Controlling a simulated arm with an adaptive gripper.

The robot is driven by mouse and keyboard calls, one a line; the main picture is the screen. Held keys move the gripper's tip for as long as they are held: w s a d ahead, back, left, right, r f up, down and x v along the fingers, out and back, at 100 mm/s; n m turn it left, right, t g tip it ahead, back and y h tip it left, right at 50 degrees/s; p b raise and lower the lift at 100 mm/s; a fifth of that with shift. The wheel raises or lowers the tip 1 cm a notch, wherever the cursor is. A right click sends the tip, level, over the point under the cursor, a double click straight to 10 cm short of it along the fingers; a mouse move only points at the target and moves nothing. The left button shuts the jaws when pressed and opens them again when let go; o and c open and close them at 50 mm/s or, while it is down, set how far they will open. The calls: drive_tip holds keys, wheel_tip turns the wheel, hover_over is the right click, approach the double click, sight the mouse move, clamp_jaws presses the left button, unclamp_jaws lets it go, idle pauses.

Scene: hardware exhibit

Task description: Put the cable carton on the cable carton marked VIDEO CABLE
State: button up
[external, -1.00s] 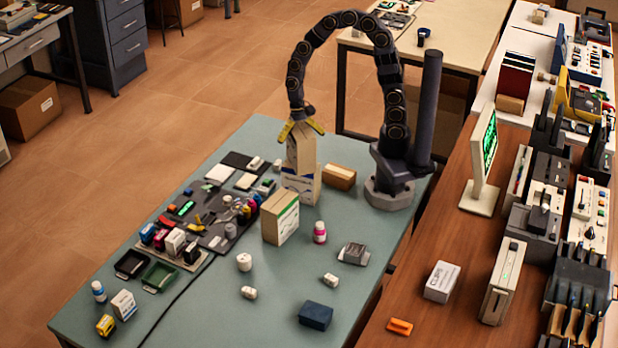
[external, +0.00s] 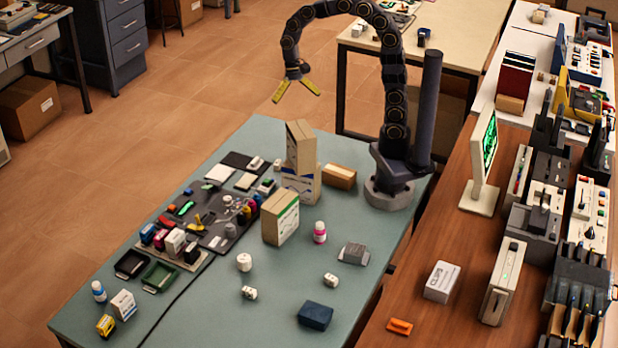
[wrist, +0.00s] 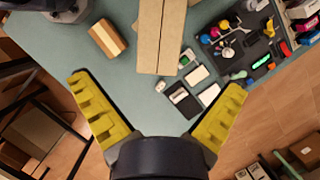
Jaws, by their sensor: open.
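A tall tan carton (external: 300,147) stands upright on top of a wider carton with blue print (external: 302,186) on the teal table. The tall carton looks steady and nothing holds it. Its print and that of the lower carton are too small to read.
A green-labelled carton (external: 281,218) stands just in front of the stack. A tan and brown block (external: 340,176) lies to its right. A cluttered dark tray (external: 215,222) lies to its left. Small bottles and boxes are scattered across the front of the table (external: 205,310).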

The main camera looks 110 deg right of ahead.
drive_tip(key=s+a+f+n+g+h, duration=0.1)
drive_tip(key=s+a+n+h, duration=0.3)
drive_tip(key=s+a+n, duration=0.8)
drive_tip(key=s+f+n, duration=0.1)
drive_tip(key=s+n, duration=0.2)
drive_tip(key=n, duration=0.3)
drive_tip(key=shift+s+a+g, duration=0.2)
drive_tip(key=shift+s+g, duration=0.15)
drive_tip(key=shift+g, duration=0.05)
